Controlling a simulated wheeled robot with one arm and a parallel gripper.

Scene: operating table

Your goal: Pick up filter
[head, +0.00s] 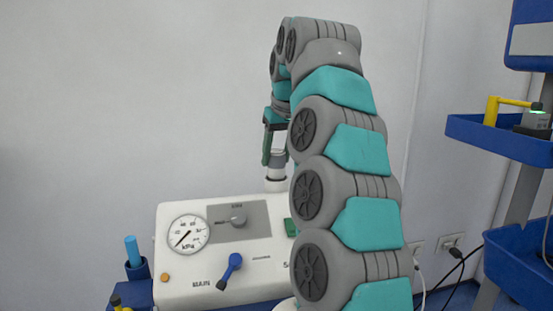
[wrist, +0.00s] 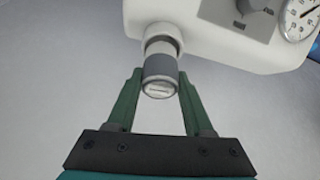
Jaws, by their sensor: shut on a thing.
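The filter (wrist: 160,68) is a short cylinder with a grey band and a pale end. In the wrist view it lies between the two green fingers of my gripper (wrist: 160,80), which is shut on it. In the head view the filter (head: 276,172) shows at the top back edge of the white suction unit (head: 180,270), under my gripper (head: 272,160). A white collar of the unit sits right against the filter in the wrist view. I cannot tell whether the two are joined. My arm hides part of the unit's right side.
The unit's front has a pressure gauge (head: 188,235), a grey knob (head: 238,215) and a blue lever (head: 230,268). A blue holder (head: 137,270) stands at left. A blue shelf (head: 490,135) with a yellow item is at right. The space above the unit, left of my arm, is clear.

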